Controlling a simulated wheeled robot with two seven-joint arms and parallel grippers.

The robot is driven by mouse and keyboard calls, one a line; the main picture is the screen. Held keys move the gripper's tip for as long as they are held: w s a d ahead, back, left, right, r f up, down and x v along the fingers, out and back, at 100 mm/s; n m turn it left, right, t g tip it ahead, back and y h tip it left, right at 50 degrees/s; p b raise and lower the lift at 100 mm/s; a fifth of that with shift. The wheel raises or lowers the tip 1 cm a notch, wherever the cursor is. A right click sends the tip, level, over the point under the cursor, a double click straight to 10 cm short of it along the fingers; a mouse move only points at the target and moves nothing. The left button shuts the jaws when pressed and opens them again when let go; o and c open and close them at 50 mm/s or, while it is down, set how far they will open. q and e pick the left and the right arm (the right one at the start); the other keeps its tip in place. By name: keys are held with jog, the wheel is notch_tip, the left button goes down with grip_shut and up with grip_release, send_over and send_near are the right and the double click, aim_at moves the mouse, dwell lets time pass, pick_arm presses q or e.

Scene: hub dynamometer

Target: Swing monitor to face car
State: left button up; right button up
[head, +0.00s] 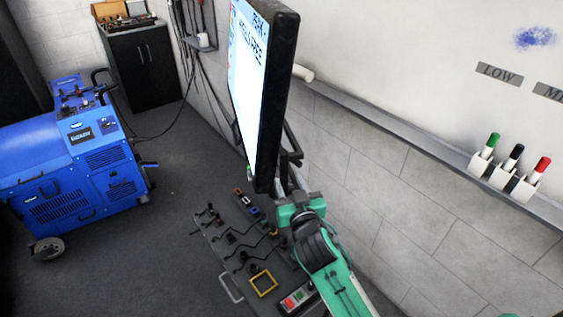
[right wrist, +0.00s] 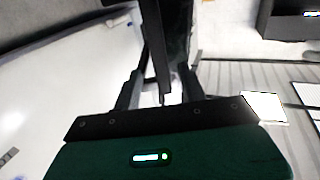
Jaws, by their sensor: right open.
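The monitor (head: 272,95) is a tall black-framed screen, seen steeply from the side in the head view. Its lit white face with writing is turned left, towards the blue machine. My right gripper (head: 287,178) is at the monitor's lower edge, its green arm coming from the lower right. In the right wrist view its fingers (right wrist: 158,95) are apart, with a dark upright bar (right wrist: 162,50) between them, likely part of the monitor or its mount. I cannot tell whether they touch it. No car shows. My left gripper is not in view.
A blue wheeled machine (head: 75,160) stands at left, a black cabinet (head: 140,62) behind it. A bench with tools and a control box (head: 298,298) is below the monitor. A wall ledge (head: 400,140) with marker holders (head: 505,178) runs right. Floor between machine and bench is clear.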

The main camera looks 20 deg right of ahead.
aim_at(282, 165)
jog(key=w+p, duration=0.1)
jog(key=w, duration=0.7)
jog(key=shift+d+p, duration=0.15)
jog(key=shift+p, duration=0.15)
grip_shut()
